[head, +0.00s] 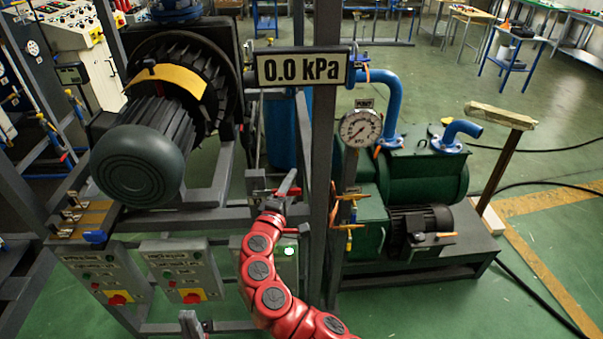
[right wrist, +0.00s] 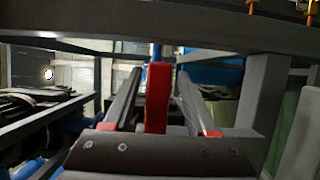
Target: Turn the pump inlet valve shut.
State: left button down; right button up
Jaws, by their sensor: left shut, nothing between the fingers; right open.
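A red lever handle (head: 262,192) shows beside my right gripper (head: 288,184), in front of the grey frame. In the right wrist view a red bar (right wrist: 156,98) stands between the two open fingers of my right gripper (right wrist: 159,74), with a gap on each side. It looks like this same lever, and I cannot tell whether it is the pump inlet valve's handle. My left gripper (head: 191,325) shows only as a grey tip at the bottom edge, shut and away from the lever. A gauge (head: 360,128) and a sign reading 0.0 kPa (head: 303,69) are above right.
A grey upright post (head: 321,150) stands just right of my right gripper. Valves with yellow handles (head: 352,196) and a green pump (head: 425,180) lie beyond it. Control boxes (head: 185,270) hang at lower left. A grey beam (right wrist: 160,30) crosses the top of the wrist view.

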jog(key=shift+w, duration=0.2)
jog(key=shift+s+r, duration=0.1)
jog(key=shift+c, duration=0.6)
grip_shut()
dwell(0.7)
